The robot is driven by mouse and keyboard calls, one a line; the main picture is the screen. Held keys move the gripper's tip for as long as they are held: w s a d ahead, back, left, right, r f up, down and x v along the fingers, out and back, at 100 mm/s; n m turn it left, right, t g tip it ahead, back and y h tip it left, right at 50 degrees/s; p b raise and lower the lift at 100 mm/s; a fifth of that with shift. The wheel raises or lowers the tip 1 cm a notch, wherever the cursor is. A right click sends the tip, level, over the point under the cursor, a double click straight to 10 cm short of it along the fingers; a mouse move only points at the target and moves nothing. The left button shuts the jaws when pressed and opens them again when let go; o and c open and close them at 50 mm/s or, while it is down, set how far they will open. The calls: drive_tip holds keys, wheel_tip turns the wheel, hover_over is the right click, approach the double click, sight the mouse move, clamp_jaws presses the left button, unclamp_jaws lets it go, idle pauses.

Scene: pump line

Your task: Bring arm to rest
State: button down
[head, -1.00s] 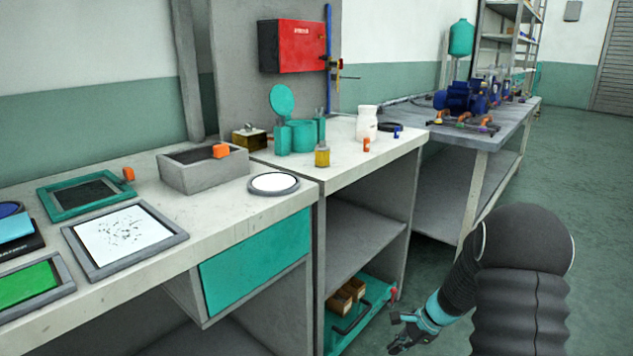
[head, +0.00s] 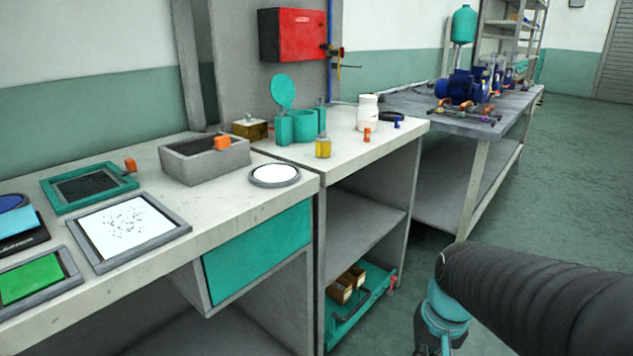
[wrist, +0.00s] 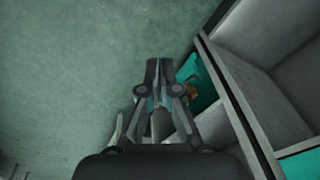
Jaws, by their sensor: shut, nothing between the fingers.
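My arm reaches in from the lower right of the head view, in a dark ribbed sleeve. Its wrist end hangs low in front of the benches, and the gripper is mostly cut off by the bottom edge there. In the wrist view my gripper (wrist: 160,68) is shut and empty, its fingertips together. It points down over bare green floor (wrist: 75,60), apart from the bench.
Left of my arm stands the bench with an open lower shelf (head: 350,235). A teal tray with small boxes (head: 347,322) sits at its foot, also visible in the wrist view (wrist: 199,75). A pump table (head: 410,102) stands behind. Floor on the right is clear.

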drive_tip(key=s+a+r+n+t+p, duration=0.1)
drive_tip(key=s+r+t, duration=0.3)
drive_tip(key=r, duration=0.5)
drive_tip(key=s+a+n, duration=0.1)
drive_tip(key=s, duration=0.1)
drive_tip(key=shift+s+a+r+h, duration=0.15)
drive_tip(key=shift+s+a+h, duration=0.15)
drive_tip(key=shift+s, duration=0.1)
